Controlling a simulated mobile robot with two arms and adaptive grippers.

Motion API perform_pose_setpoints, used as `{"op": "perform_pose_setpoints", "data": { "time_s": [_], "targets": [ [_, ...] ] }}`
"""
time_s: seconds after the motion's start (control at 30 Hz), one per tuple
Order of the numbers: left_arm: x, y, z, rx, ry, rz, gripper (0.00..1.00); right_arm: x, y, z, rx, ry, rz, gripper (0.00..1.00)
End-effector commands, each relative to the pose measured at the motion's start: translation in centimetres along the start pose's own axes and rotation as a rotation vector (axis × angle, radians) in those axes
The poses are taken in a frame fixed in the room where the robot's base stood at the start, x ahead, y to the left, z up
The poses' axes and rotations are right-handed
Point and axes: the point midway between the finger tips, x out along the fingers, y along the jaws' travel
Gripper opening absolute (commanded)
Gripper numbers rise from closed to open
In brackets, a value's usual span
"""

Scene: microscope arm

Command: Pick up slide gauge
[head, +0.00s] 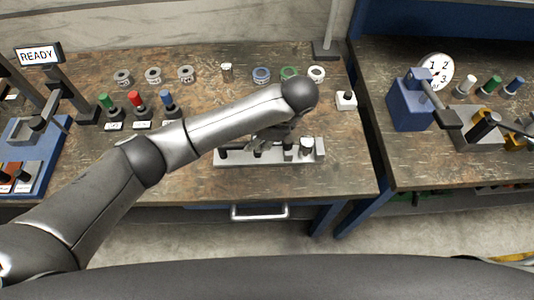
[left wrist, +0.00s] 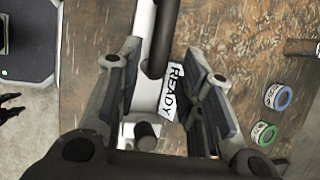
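A metal rack (head: 232,161) lies on the wooden bench in the middle of the head view. It carries dark rod-like parts and a pale knob (head: 306,146). No part is clearly marked as the slide gauge. In the left wrist view, a dark rod (left wrist: 163,35) runs along the pale rack, and a tag reading READY (left wrist: 173,92) shows beside it. My left gripper (head: 268,138) is over the rack. Its fingers are spread on both sides of the rack in the left wrist view (left wrist: 160,68), with nothing gripped. My right gripper is not in view.
Labelled rings, including a blue ring (head: 261,75) and a green ring (head: 289,72), stand behind the rack. Coloured knobs (head: 135,99) stand at left. A white block (head: 346,99) is at right. A second bench holds a blue device (head: 408,103). Bare wood lies right of the rack.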

Motion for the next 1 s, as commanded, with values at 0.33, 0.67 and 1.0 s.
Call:
{"op": "perform_pose_setpoints", "data": {
  "time_s": [0.33, 0.67, 1.0],
  "targets": [
    [3.4, 0.2, 0.0, -0.001, -0.004, 0.002, 0.35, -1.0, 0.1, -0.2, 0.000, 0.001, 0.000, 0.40],
    [6.1, 0.2, -0.2, -0.001, 0.000, -0.002, 0.35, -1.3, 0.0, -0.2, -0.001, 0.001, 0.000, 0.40],
    [6.1, 0.2, -0.2, -0.002, 0.001, -0.002, 0.08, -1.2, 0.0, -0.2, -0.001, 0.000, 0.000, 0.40]
  ]
}}
